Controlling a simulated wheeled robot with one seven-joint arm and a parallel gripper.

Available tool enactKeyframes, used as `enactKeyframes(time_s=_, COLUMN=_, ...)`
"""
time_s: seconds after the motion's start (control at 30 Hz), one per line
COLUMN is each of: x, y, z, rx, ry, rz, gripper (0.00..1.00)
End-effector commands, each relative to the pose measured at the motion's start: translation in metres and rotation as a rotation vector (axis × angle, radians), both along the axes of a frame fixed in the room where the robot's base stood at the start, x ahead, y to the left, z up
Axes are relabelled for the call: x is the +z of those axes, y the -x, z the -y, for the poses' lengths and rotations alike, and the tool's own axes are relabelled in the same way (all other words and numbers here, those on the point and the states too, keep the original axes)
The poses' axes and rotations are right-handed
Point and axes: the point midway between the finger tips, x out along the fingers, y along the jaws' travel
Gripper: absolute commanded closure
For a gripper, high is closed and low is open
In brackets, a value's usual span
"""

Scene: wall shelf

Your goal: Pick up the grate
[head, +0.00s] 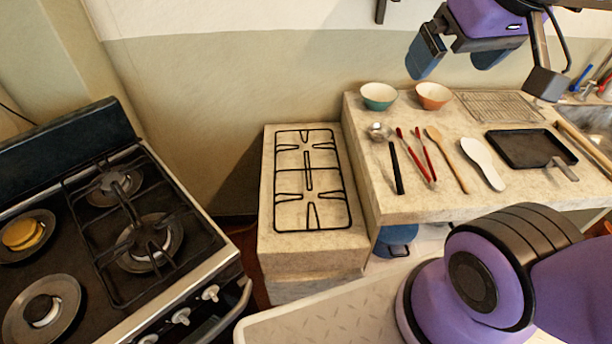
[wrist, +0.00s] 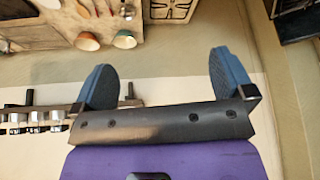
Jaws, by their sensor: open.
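A black metal grate (head: 309,180) lies flat on a narrow stone-topped counter (head: 312,258) between the stove and the longer counter in the head view. Part of it shows at the top of the wrist view (wrist: 170,10). My gripper (head: 457,58) is raised high at the upper right of the head view, up and to the right of the grate and well apart from it. In the wrist view its two blue fingers (wrist: 165,82) are spread wide with nothing between them.
A stove (head: 120,215) with another grate over its burners stands at left. The longer counter (head: 400,205) holds two bowls (head: 378,96), several utensils, a wire rack (head: 500,106) and a black tray (head: 531,148). The stone around the grate is clear.

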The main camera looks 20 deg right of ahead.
Motion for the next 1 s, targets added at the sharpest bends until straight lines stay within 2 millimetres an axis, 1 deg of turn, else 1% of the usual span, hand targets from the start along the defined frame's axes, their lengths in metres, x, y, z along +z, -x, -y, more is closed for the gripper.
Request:
enactKeyframes(time_s=0.4, x=0.000, y=0.000, z=0.000, rx=0.000, ry=0.000, rz=0.000, gripper=0.00)
enactKeyframes(time_s=0.43, x=0.000, y=0.000, z=0.000, rx=0.000, ry=0.000, rz=0.000, gripper=0.02)
enactKeyframes(time_s=0.47, x=0.000, y=0.000, z=0.000, rx=0.000, ry=0.000, rz=0.000, gripper=0.09)
enactKeyframes(time_s=0.5, x=0.000, y=-0.001, z=0.000, rx=-0.001, ry=-0.002, rz=-0.001, gripper=0.18)
enactKeyframes(time_s=0.57, x=0.000, y=-0.004, z=-0.001, rx=-0.008, ry=-0.011, rz=-0.007, gripper=0.32)
enactKeyframes(time_s=0.6, x=-0.001, y=-0.008, z=-0.002, rx=-0.015, ry=-0.021, rz=-0.012, gripper=0.41)
enactKeyframes(time_s=0.67, x=-0.001, y=-0.017, z=-0.003, rx=-0.034, ry=-0.042, rz=-0.026, gripper=0.55)
enactKeyframes(time_s=0.7, x=-0.002, y=-0.024, z=-0.005, rx=-0.052, ry=-0.064, rz=-0.038, gripper=0.63)
enactKeyframes(time_s=0.77, x=-0.004, y=-0.038, z=-0.007, rx=-0.082, ry=-0.099, rz=-0.057, gripper=0.63)
enactKeyframes(time_s=1.0, x=-0.021, y=-0.100, z=-0.016, rx=-0.240, ry=-0.254, rz=-0.144, gripper=0.63)
